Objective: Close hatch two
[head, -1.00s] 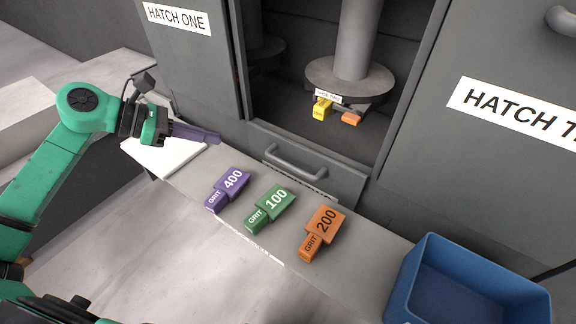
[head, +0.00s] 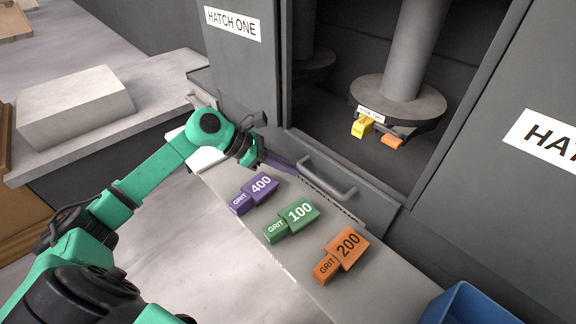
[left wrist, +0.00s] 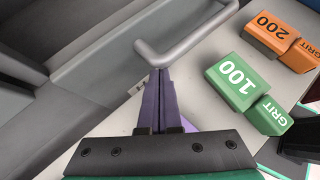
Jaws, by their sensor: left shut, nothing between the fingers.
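The right grey panel (head: 520,190) carries a partly cut-off label (head: 548,140) that reads "HAT…". The left panel (head: 238,60) is labelled HATCH ONE. Between them is an open bay with a grey column and round disc (head: 398,105) inside. Below the bay is a low grey front panel (head: 372,205) with a bar handle (head: 330,176). My left gripper (head: 280,162) has purple fingers, shut and empty, at the left end of this handle. In the left wrist view the fingertips (left wrist: 158,78) are close to the handle (left wrist: 190,42); contact is unclear. My right gripper is out of view.
Purple 400 (head: 255,192), green 100 (head: 292,220) and orange 200 (head: 341,254) grit blocks lie on the slab before the bay. A blue bin (head: 468,305) is at lower right. Yellow (head: 362,126) and orange (head: 392,140) pieces sit below the disc.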

